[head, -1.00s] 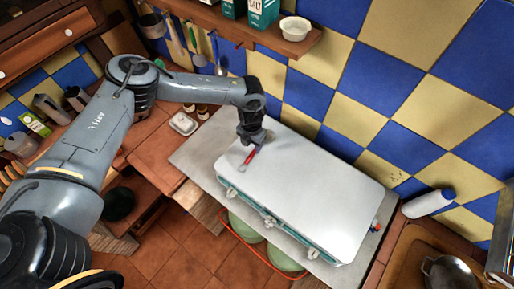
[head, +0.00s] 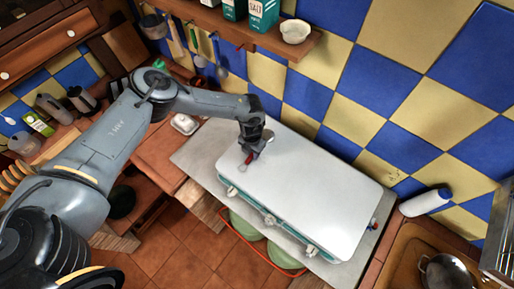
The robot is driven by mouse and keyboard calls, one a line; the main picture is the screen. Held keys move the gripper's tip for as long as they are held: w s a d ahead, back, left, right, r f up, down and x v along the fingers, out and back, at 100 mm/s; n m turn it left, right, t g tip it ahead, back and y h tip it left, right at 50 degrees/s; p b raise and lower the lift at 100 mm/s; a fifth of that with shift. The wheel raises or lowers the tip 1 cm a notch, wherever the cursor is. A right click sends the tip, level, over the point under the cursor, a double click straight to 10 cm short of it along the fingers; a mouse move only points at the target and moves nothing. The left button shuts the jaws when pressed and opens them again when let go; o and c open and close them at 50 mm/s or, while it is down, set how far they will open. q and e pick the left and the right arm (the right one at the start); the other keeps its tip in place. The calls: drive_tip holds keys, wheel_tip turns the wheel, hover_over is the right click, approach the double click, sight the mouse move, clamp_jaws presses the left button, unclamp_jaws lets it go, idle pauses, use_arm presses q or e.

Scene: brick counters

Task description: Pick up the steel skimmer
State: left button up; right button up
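A small utensil with a red handle and a greyish round head (head: 243,168) lies on or just above the white stove lid (head: 310,185). My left gripper (head: 250,154) is right over its handle and hides part of it. Whether its fingers are open or closed on the handle is too small to tell. Grey metal utensils, one with a rounded head (head: 222,72) and one beside it (head: 200,61), hang under the wall shelf. I cannot tell for sure which of these is the steel skimmer. My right gripper is out of view.
The wall shelf (head: 255,33) holds cartons and a white bowl (head: 295,31). A white bottle (head: 425,202) lies right of the stove, and a pan (head: 447,275) is at the lower right. Most of the stove lid is clear.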

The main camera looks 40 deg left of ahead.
use_arm(q)
clamp_jaws()
drive_tip(key=shift+r, duration=0.1)
idle(0.5)
drive_tip(key=shift+r, duration=0.55)
wheel_tip(320, 180, up, 2)
drive_tip(key=shift+w+r+b, duration=0.1)
drive_tip(key=shift+r+b, duration=0.05)
drive_tip(key=shift+b, duration=0.4)
drive_tip(key=w+d+r+b, duration=0.4)
drive_tip(key=d+r, duration=0.3)
drive_tip(key=d, duration=0.4)
drive_tip(key=shift+r, duration=0.25)
